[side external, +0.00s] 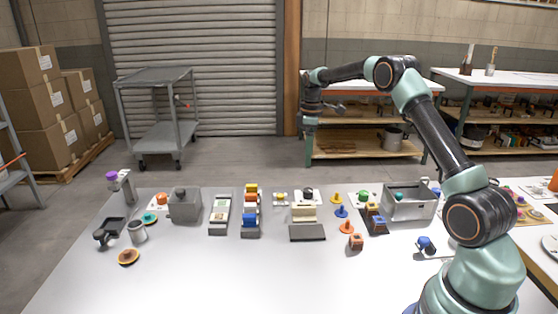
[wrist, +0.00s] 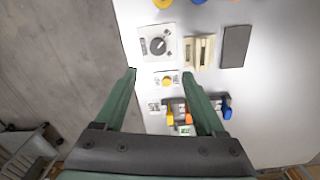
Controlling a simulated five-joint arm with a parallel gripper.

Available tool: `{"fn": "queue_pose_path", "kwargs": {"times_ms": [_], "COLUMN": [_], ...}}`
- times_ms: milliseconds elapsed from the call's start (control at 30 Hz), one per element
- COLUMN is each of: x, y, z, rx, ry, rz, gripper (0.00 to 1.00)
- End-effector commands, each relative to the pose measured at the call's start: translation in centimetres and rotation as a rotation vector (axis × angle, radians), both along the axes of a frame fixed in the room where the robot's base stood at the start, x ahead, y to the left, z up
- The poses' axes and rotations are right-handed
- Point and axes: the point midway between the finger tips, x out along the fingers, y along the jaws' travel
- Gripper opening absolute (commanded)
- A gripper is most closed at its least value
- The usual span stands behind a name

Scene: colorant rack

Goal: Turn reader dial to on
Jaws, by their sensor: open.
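The reader dial, a dark round knob (wrist: 158,46) on a square white plate (wrist: 145,56), lies ahead of my fingertips in the wrist view. In the side external view the dial (side external: 308,193) sits toward the back edge of the table. A cream block with a slot (wrist: 199,52), which looks like the reader, stands beside it. My gripper (wrist: 160,73) is open and empty. In the side external view my gripper (side external: 322,108) hangs well above the table, over the back edge. The dial's markings are too small to read.
A yellow button (wrist: 167,80) on a white plate is between my fingers in the wrist view. A rack with coloured blocks (side external: 251,212) stands left of the dial, and a dark pad (side external: 307,233) lies before the reader. A metal bin (side external: 409,209) stands right.

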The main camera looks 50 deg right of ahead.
Motion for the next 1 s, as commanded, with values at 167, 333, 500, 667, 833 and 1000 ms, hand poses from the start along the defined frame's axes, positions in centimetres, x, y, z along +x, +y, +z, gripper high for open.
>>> {"fn": "queue_pose_path", "kwargs": {"times_ms": [167,333,500,667,833,1000], "x": [0.0,0.0,-0.1,0.0,0.0,0.0], "y": [-0.8,-0.8,-0.7,-0.7,-0.7,-0.7], "z": [-1.4,-3.2,-6.4,-9.4,-11.8,-12.9], "rx": [0.006,0.008,0.008,0.008,0.007,0.006], "ry": [0.014,0.016,0.016,0.016,0.014,0.012], "rz": [0.017,0.018,0.017,0.016,0.016,0.016], "gripper": [0.72,0.72,0.72,0.72,0.72,0.72]}}
